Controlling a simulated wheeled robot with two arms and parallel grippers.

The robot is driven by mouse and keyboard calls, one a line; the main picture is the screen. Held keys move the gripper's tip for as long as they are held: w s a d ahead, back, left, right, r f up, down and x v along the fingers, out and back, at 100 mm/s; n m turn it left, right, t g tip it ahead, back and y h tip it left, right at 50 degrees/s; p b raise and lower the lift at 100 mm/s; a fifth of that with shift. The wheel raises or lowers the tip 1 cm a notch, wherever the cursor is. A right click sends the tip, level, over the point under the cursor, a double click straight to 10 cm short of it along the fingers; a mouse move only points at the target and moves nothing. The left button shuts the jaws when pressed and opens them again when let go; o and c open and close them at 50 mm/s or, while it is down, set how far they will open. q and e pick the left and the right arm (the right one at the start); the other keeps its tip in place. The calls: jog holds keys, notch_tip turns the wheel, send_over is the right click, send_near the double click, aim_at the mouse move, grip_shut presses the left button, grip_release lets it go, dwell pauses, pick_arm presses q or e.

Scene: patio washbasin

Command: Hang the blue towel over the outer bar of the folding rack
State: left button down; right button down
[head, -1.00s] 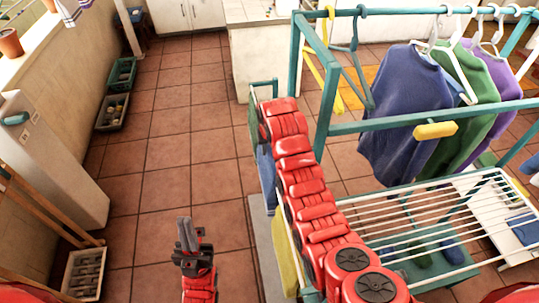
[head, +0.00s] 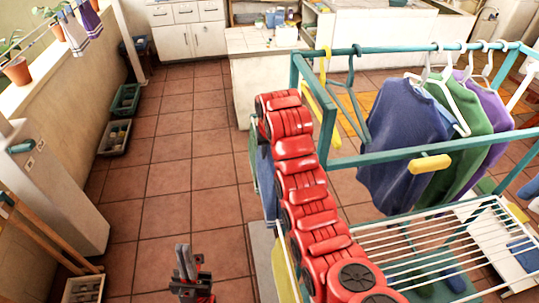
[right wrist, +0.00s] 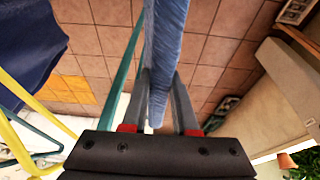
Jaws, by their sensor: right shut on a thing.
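The blue towel (head: 267,185) hangs at the left end of the folding rack (head: 410,240), mostly hidden behind my red right arm in the head view. In the right wrist view the towel (right wrist: 165,50) runs as a narrow strip between the fingers of my right gripper (right wrist: 160,105), which is shut on it. A green bar (right wrist: 124,75) passes just left of the towel there; I cannot tell whether they touch. My left gripper (head: 186,262) is low over the tiled floor, empty and well left of the rack; its finger gap is unclear.
A green clothes rail (head: 400,158) carries a blue sweater (head: 405,140), other garments and hangers, right of my right arm. A yellow cloth (head: 283,268) hangs by the folding rack's near left side. Floor trays (head: 115,138) line the left wall. The tiled floor between is clear.

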notch_tip(320, 180, up, 8)
jog(key=p, duration=0.6)
jog(key=shift+f+p, duration=0.15)
jog(key=shift+p, duration=0.15)
jog(key=shift+d+r+p, duration=0.15)
jog(key=shift+r+p, duration=0.8)
jog(key=shift+r, duration=0.4)
